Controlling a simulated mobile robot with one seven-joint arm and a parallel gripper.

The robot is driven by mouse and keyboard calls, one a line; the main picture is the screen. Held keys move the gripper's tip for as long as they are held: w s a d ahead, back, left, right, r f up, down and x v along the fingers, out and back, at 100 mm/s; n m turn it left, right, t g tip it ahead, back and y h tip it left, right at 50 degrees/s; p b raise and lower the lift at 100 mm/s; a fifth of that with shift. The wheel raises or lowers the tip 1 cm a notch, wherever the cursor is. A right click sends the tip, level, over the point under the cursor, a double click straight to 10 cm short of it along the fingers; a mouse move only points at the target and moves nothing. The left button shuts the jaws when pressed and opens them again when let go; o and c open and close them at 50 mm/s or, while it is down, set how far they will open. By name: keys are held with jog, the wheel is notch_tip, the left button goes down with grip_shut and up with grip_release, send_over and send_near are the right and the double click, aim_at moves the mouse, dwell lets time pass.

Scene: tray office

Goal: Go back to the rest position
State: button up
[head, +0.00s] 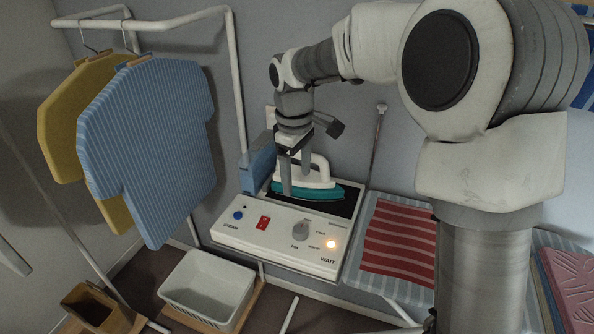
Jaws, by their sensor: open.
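My gripper (296,180) points down in front of the iron (318,192) in the head view. Its fingers are apart, at the left part of the iron's white handle. Whether they touch the handle I cannot tell. The iron has a teal lower body and sits on the dark plate of a white control station (290,259). My arm reaches in from the right side and hides part of the wall and the board.
A striped ironing board (400,208) with a red striped cloth (399,243) is right of the station. A blue box (258,165) stands behind left. Blue (150,140) and yellow (75,105) shirts hang left. A white basket (207,284) and brown box (95,306) are below.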

jog(key=s+d+r+m+t, duration=0.2)
jog(key=s+d+m, duration=0.4)
jog(key=s, duration=0.6)
jog(key=s+d+r+m+t, duration=0.3)
jog(key=s+d+r+m, duration=0.2)
jog(key=s+d, duration=0.4)
jog(key=s+m, duration=0.1)
jog(key=s, duration=0.2)
jog(key=shift+s+r, duration=0.25)
jog(key=shift+r, duration=0.05)
dwell(0.4)
